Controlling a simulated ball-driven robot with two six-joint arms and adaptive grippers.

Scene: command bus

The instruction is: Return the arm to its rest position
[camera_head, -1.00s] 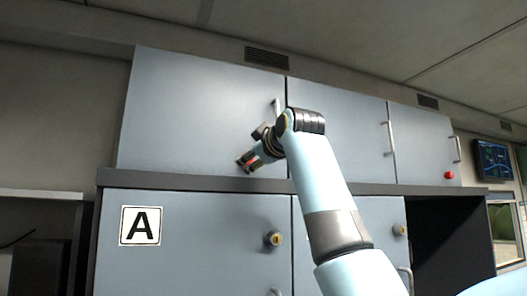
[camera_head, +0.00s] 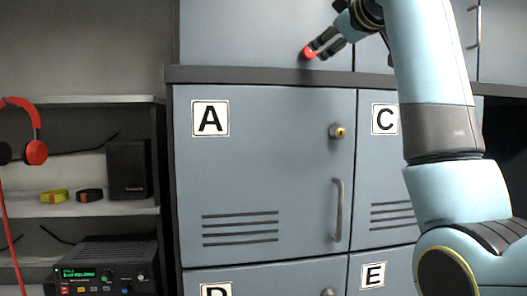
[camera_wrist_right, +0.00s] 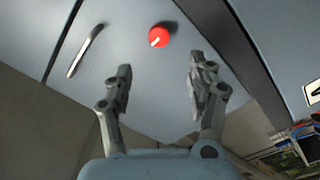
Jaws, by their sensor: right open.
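My right arm (camera_head: 440,120) comes in from the right in the head view and reaches up to the top of the picture. My right gripper (camera_head: 322,47) is at the upper cabinet, by a red knob (camera_head: 309,53). In the right wrist view, the gripper (camera_wrist_right: 158,85) is open, with nothing between its fingers. The red knob (camera_wrist_right: 159,36) with a white mark lies ahead of the fingertips on the grey-blue door and looks apart from them. My left gripper is not in view.
Locker A (camera_head: 265,205) has a keyed lock (camera_head: 338,131) and a handle (camera_head: 338,210). Locker C (camera_head: 378,215) is partly behind my arm. Left shelves (camera_head: 100,210) hold red headphones (camera_head: 36,150), a black box (camera_head: 128,169) and a radio with a green display (camera_head: 100,270).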

